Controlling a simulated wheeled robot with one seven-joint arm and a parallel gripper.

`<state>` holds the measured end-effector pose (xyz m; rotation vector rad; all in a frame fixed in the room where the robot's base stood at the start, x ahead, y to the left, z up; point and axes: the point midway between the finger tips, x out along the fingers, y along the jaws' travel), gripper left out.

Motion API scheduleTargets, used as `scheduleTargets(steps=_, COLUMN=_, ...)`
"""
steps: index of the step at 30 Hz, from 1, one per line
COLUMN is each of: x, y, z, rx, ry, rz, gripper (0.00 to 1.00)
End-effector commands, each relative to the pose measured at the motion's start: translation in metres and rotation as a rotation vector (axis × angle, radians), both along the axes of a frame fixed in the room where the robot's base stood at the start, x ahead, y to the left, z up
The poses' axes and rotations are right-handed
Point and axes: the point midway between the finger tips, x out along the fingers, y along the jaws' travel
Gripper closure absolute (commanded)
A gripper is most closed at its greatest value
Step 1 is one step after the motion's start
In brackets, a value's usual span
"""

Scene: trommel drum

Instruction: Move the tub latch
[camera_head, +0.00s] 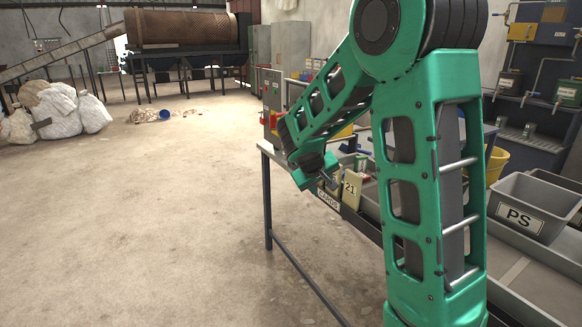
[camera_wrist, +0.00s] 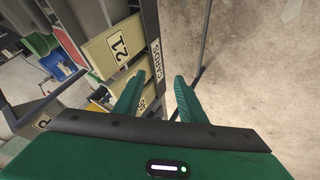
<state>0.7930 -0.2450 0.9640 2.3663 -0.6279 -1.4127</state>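I cannot pick out the tub latch in either view. A grey tub (camera_head: 520,210) marked PS stands on the bench at the right in the head view. My gripper (camera_head: 328,180) hangs low at the bench's left edge, beside a card marked 21 (camera_head: 350,190). In the wrist view my gripper (camera_wrist: 160,78) has its two green fingers apart, with nothing visibly held. The rail labelled CARDS (camera_wrist: 155,60) lies beyond and between the fingertips. The card marked 21 (camera_wrist: 117,44) is left of them in the wrist view.
A blue container (camera_wrist: 58,66) and a green one (camera_wrist: 36,44) are at the wrist view's upper left. The bench has a dark leg (camera_head: 267,200). White sacks (camera_head: 60,110) and a rusty trommel drum (camera_head: 180,26) stand far off. The floor left of the bench is open.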

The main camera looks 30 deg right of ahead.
Motion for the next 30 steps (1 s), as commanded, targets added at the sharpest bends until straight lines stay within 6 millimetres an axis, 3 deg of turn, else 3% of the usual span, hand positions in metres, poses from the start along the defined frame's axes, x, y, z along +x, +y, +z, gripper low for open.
scheduleTargets(steps=1, x=0.023, y=0.000, z=-0.007, rx=-0.050, ry=-0.006, rz=0.027, gripper=0.63)
scheduleTargets(steps=6, x=0.085, y=-0.016, z=-0.020, rx=-0.249, ry=-0.033, rz=0.091, gripper=0.63)
scheduleTargets(steps=15, x=0.168, y=-0.042, z=-0.042, rx=-0.646, ry=-0.023, rz=0.196, gripper=0.63)
scheduleTargets(steps=24, x=0.231, y=-0.024, z=-0.069, rx=-1.053, ry=0.008, rz=0.354, gripper=0.63)
scheduleTargets(steps=30, x=0.251, y=-0.003, z=-0.084, rx=-1.226, ry=0.023, rz=0.434, gripper=0.63)
